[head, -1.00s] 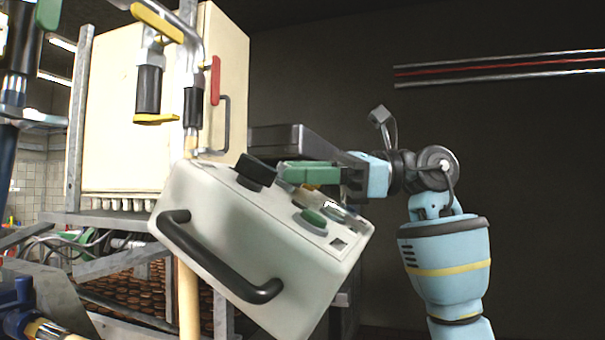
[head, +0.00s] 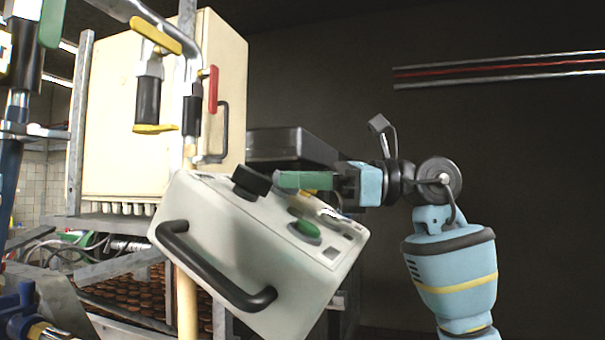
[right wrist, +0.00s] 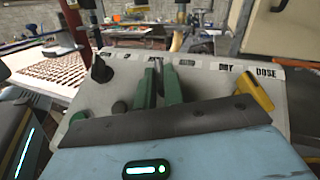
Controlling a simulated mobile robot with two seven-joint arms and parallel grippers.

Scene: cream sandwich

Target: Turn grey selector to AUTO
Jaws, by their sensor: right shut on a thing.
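The pale control box (head: 215,235) with a slanted top hangs centre in the head view; its panel (right wrist: 297,105) shows in the right wrist view. My right gripper (head: 282,180) reaches in from the right over the panel's far row. In the right wrist view its two green fingers (right wrist: 158,82) are shut on the grey selector (right wrist: 158,70), a slim upright piece mostly hidden between them. Small labels run along the panel edge above it; the one at the selector is too blurred to read, so its setting cannot be told. My left gripper is not in view.
A black knob (head: 251,181) stands just left of my fingertips, a yellow selector (right wrist: 255,94) to the right in the wrist view. A green button (head: 305,230) and black handle (head: 215,268) are nearer. Pipes with valves (head: 155,40) crowd the left; the right side is open.

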